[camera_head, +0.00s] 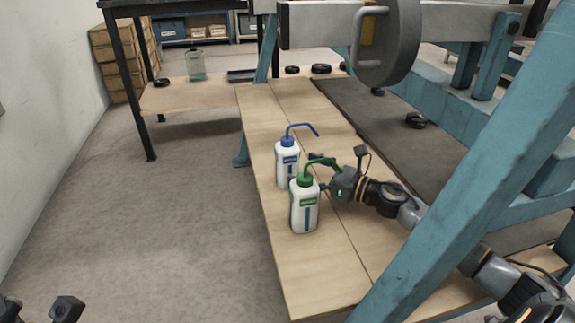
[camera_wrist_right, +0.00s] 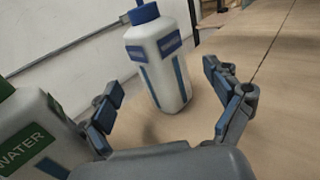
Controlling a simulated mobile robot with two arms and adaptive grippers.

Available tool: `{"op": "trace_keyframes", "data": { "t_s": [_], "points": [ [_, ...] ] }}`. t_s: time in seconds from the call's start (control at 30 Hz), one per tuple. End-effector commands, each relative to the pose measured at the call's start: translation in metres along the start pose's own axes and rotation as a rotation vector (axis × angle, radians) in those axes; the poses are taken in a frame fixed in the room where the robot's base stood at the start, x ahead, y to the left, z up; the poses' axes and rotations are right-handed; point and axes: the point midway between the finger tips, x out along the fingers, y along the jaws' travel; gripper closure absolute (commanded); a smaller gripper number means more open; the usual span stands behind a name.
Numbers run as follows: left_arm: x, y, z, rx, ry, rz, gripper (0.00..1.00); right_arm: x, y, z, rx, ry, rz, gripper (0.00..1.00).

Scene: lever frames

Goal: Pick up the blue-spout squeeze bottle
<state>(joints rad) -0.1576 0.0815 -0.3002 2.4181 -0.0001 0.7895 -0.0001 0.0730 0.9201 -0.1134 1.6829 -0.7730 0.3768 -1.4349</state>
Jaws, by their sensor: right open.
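The blue-spout squeeze bottle (camera_head: 288,166) stands upright on the wooden bench, white with a blue cap and bent blue spout. A green-spout bottle (camera_head: 304,208) stands close in front of it. My right gripper (camera_head: 321,172) is open, low over the bench, right of the blue-spout bottle and partly behind the green spout. In the right wrist view, the blue-spout bottle (camera_wrist_right: 160,62) stands ahead between the spread fingers (camera_wrist_right: 163,84), not gripped. The green-capped bottle (camera_wrist_right: 38,135) is close beside the left-hand finger there. Dark parts of my left gripper (camera_head: 62,310) show at the bottom left; its fingers are unclear.
The wooden bench (camera_head: 315,265) is bare in front of the bottles. A blue frame beam (camera_head: 470,170) crosses the right side. A grey wheel with a handle (camera_head: 390,45) hangs above the back. A table with a clear bottle (camera_head: 196,66) stands behind left.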

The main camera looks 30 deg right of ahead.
Motion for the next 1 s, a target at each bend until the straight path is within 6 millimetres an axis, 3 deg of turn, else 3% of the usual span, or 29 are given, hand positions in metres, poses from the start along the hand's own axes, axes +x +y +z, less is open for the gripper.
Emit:
{"op": "trace_keyframes", "data": {
  "t_s": [0.27, 0.5, 0.8, 1.0],
  "points": [
    [-0.004, 0.001, 0.002, 0.001, 0.007, 0.006, 0.12, 0.026, -0.001, -0.002, -0.003, -0.002, 0.0, 0.1],
    [0.007, 0.001, 0.001, 0.005, 0.042, 0.018, 0.12, 0.05, -0.001, -0.001, -0.001, 0.0, -0.001, 0.1],
    [0.008, 0.001, 0.0, 0.005, 0.044, 0.018, 0.12, 0.053, 0.0, -0.001, -0.001, 0.001, 0.0, 0.1],
    [0.007, 0.001, 0.0, 0.005, 0.043, 0.018, 0.12, 0.053, 0.0, -0.001, 0.0, 0.001, 0.0, 0.5]
  ]
}}
